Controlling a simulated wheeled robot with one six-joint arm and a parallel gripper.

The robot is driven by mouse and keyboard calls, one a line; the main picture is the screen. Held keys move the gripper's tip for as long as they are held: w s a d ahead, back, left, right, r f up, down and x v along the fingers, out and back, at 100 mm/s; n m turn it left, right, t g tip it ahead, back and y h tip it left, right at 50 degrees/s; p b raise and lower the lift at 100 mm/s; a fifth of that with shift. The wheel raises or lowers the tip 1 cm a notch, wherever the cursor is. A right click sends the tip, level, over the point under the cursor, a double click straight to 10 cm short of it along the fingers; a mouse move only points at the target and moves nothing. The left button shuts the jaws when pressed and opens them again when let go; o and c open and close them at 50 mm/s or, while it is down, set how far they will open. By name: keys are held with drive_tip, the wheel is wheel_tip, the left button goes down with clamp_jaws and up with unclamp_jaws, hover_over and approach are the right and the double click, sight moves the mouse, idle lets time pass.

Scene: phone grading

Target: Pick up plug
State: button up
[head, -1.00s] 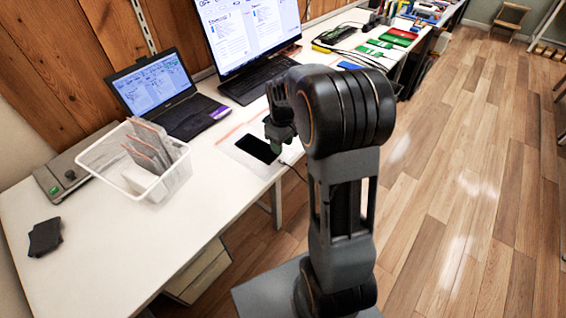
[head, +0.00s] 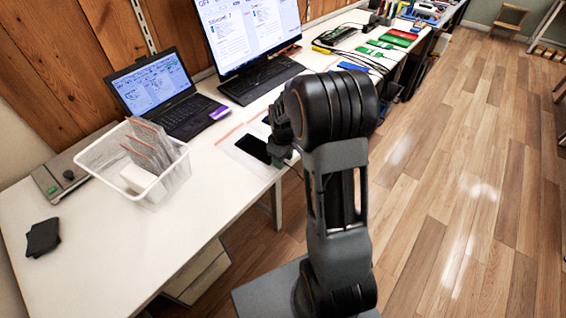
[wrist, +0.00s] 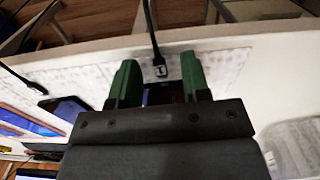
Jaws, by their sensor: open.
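The plug (wrist: 159,70) is a small dark connector with a pale marking, on the end of a black cable that runs up to the table edge in the wrist view. My gripper (wrist: 159,60) has green fingers, open, one on each side of the plug with gaps between. I cannot tell the height of the fingers over it. A dark phone (wrist: 165,94) shows partly between the fingers, just below the plug in the picture; my gripper body hides the rest. In the head view my gripper (head: 283,152) is beside a black phone (head: 253,148), and the plug is hidden.
Another phone (wrist: 68,107) lies left of my fingers in the wrist view. The white desk (head: 120,245) holds a white basket (head: 165,186), a laptop (head: 160,95) and a monitor (head: 240,35). The desk's front left is mostly clear.

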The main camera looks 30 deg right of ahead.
drive_tip(key=shift+f, duration=0.2)
idle(0.5)
drive_tip(key=shift+c, duration=0.2)
clamp_jaws()
